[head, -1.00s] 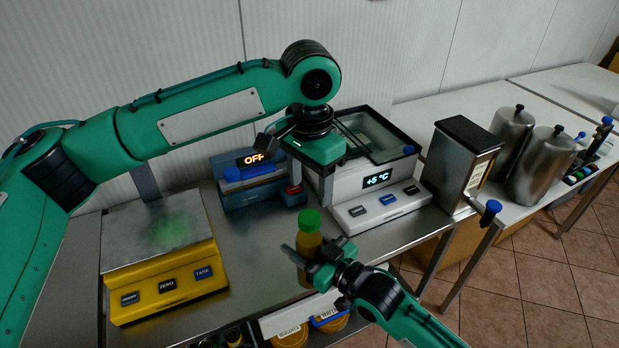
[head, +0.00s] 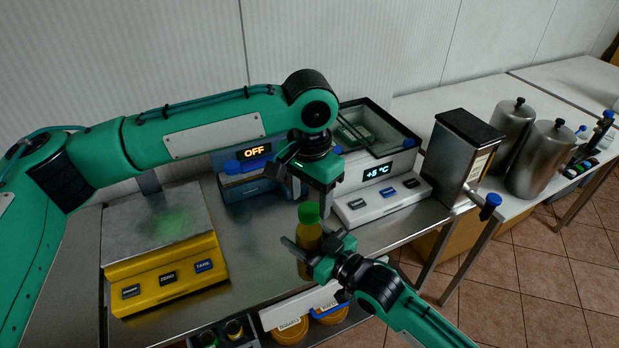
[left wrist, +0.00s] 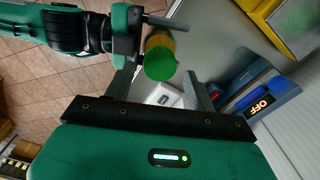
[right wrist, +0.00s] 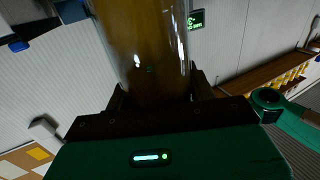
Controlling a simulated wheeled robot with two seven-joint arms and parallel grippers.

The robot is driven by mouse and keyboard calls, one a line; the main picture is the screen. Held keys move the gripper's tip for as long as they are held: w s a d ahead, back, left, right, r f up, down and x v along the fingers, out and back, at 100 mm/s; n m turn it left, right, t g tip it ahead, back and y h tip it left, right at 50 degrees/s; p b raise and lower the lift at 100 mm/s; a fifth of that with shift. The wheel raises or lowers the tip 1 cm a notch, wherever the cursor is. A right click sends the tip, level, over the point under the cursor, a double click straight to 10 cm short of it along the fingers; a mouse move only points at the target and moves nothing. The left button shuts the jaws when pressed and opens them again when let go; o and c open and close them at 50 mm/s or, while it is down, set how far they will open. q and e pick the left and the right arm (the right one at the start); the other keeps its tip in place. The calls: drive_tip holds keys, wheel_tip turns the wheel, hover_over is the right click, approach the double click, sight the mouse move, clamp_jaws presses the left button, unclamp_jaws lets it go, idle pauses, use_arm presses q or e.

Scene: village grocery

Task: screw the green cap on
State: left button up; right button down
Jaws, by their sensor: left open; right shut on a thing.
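The green cap (head: 309,212) sits on top of an upright bottle with amber contents (head: 308,240). Whether it is threaded on cannot be told. My right gripper (head: 308,258) is shut on the bottle's body, which fills the upper middle of the right wrist view (right wrist: 145,45). My left gripper (head: 318,198) is open, just above the cap with its fingers pointing down. In the left wrist view the green cap (left wrist: 160,64) lies ahead, between and beyond the open fingers (left wrist: 163,85). The fingers do not visibly touch the cap.
A yellow scale (head: 165,280) stands left on the steel table. A blue device reading OFF (head: 250,185) and a white +5 °C unit (head: 385,205) stand behind the bottle. A metal dispenser (head: 460,155) is at right. Lidded tubs (head: 290,333) sit below the front edge.

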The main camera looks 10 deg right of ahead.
use_arm(q)
drive_tip(key=shift+f, duration=1.1)
drive_tip(key=c, duration=1)
drive_tip(key=o, duration=1.1)
drive_tip(key=shift+o, duration=0.2)
wheel_tip(320, 180, up, 12)
